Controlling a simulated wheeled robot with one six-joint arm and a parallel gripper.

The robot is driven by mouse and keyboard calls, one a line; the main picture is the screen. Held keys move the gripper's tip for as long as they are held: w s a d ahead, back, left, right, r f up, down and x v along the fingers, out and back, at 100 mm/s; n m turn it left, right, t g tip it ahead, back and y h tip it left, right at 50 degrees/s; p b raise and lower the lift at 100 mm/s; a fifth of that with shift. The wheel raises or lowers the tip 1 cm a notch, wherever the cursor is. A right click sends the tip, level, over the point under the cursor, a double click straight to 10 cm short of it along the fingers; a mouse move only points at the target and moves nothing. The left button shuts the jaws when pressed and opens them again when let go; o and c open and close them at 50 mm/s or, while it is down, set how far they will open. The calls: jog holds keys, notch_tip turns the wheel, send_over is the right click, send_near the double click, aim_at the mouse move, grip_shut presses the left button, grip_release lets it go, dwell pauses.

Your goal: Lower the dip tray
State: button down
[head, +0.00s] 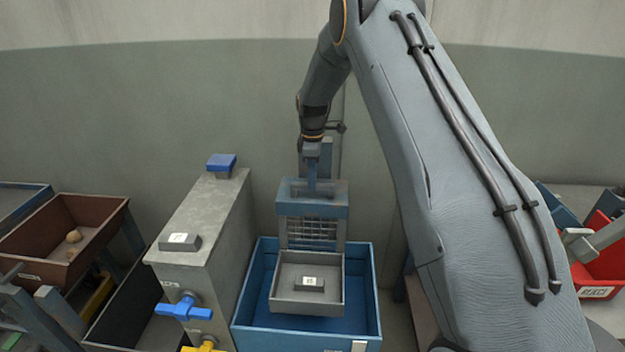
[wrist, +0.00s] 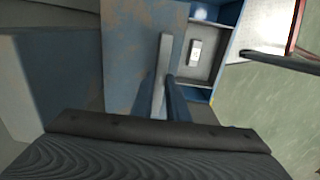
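The dip tray is a grey open box (head: 275,300) with a mesh back and a blue top bar (head: 312,210). It appears within the outline of the blue tank (head: 262,322); its height above the tank floor is unclear. A small labelled grey block (head: 310,284) lies in it. My gripper (head: 316,172) is at the upright blue handle on the top bar. In the wrist view, a pale bar and dark blue uprights stand just ahead of my gripper (wrist: 163,112); its grip on them is unclear. The grey tray also shows there (wrist: 201,68).
A tall grey cabinet (head: 205,220) stands close left of the tank, with a blue valve (head: 183,308) and a yellow valve (head: 203,344). A brown bin (head: 60,255) is farther left. A red bin (head: 598,270) is at right. A wall (head: 150,90) rises behind.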

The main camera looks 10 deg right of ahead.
aim_at(313, 236)
notch_tip(313, 236, down, 24)
jog(key=b, duration=1.3)
jog(key=shift+f, duration=0.2)
jog(key=shift+f+b, duration=0.35)
jog(key=shift+f, duration=0.15)
jog(key=shift+s, duration=0.1)
jog(key=c, duration=1.8)
grip_release()
jog(key=shift+f, duration=0.15)
jog(key=shift+c, duration=0.2)
jog(key=shift+o, duration=0.6)
jog(key=shift+r, duration=0.2)
